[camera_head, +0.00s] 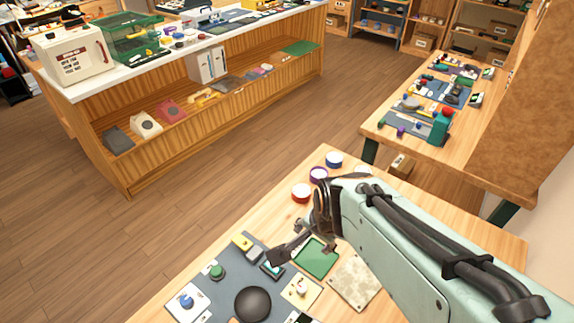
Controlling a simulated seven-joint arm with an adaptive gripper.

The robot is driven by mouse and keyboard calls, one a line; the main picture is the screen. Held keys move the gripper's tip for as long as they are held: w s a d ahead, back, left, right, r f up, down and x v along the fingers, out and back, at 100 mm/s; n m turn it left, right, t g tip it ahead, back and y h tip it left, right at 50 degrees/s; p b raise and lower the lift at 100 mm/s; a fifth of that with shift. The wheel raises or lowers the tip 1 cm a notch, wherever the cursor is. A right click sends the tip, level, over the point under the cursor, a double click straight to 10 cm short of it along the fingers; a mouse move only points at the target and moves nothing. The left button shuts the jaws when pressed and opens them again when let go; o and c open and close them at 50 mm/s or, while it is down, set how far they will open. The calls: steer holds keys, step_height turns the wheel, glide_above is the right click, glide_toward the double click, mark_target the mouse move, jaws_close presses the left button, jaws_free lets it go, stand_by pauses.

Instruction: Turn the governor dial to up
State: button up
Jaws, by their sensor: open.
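My arm reaches in from the right over the near wooden table (465,225). My gripper (284,252) is open, with its dark fingers above the right side of a grey mat (225,300). No label marks the governor dial, so I cannot tell which control it is. A blue knob on a white plate (187,301) sits at the left of the mat. A green round knob or button (217,271) is behind it. A cream plate with a small pale knob (300,290) lies at the right. My gripper appears apart from all of these.
A black dome (252,303) sits on the mat's front. A yellow-topped block (242,242), a green tray (316,258) and a speckled tile (354,283) are close by. The floor (235,180) beyond is clear.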

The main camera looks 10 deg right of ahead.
step_height(320, 180, down, 8)
steer(key=w+g, duration=0.1)
steer(key=w, duration=0.2)
steer(key=g, duration=0.3)
glide_above(302, 287)
step_height(302, 287, down, 7)
steer(key=shift+f, duration=0.15)
step_height(302, 287, down, 5)
steer(key=shift+r, duration=0.1)
steer(key=shift+f, duration=0.6)
jaws_close()
